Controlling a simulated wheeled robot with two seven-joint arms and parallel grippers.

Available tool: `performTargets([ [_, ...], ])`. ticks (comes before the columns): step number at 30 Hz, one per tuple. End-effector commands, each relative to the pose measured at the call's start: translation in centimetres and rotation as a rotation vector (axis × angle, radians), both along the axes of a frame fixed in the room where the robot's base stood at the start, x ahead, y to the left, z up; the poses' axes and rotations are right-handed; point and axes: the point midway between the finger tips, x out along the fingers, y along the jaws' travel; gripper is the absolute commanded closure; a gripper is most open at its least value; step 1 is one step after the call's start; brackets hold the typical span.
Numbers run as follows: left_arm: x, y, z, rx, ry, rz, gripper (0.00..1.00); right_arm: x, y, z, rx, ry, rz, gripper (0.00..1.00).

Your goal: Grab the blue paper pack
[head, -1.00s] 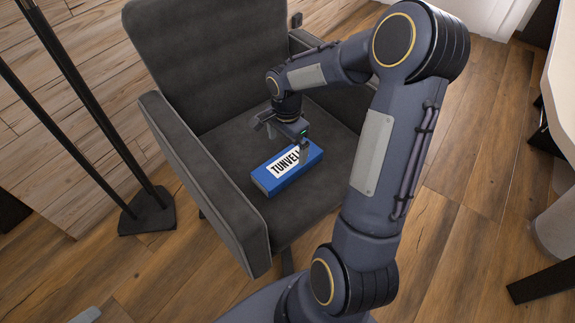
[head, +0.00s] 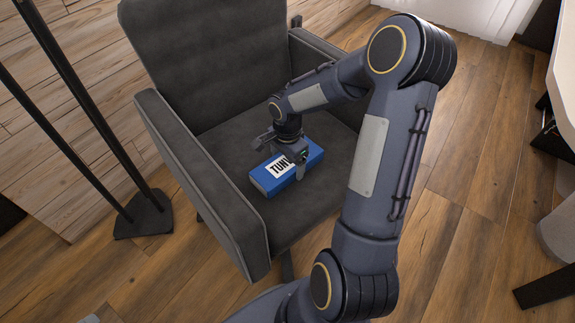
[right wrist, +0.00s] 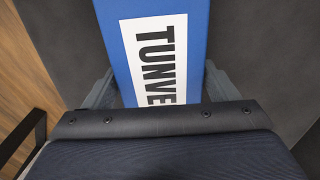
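The blue paper pack (head: 268,181) is a flat box with a white label, lying on the seat of the grey armchair. My right gripper (head: 281,160) is over the pack, pointing down, with its fingers open across the pack's width. In the right wrist view the pack (right wrist: 197,40) runs up between the two fingers (right wrist: 160,88), one along each long side. No clear grip on it shows. The near part of the pack is hidden by the gripper body in that view. My left gripper is not in view.
The armchair (head: 205,60) has a raised left armrest (head: 205,185) beside the pack and a tall backrest behind. A black stand (head: 143,215) is at the left on the wooden floor. A pale table edge (head: 565,85) is at the far right.

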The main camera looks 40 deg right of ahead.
Motion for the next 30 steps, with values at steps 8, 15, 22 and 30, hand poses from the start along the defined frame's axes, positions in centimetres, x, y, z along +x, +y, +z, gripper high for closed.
performTargets([
  [8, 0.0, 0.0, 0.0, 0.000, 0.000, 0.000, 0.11, 0.0, 0.0, 0.0, 0.000, 0.000, 0.000, 0.56],
  [15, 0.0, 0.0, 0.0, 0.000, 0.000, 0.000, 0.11, 0.0, 0.0, 0.1, -0.001, -0.001, 0.000, 0.60],
  [22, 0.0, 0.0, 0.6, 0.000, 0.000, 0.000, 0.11, 0.1, -0.1, 1.5, -0.002, -0.002, -0.001, 0.60],
  [30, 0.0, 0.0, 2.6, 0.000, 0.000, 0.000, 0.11, -2.0, 0.4, 6.2, -0.003, -0.004, -0.001, 0.60],
])
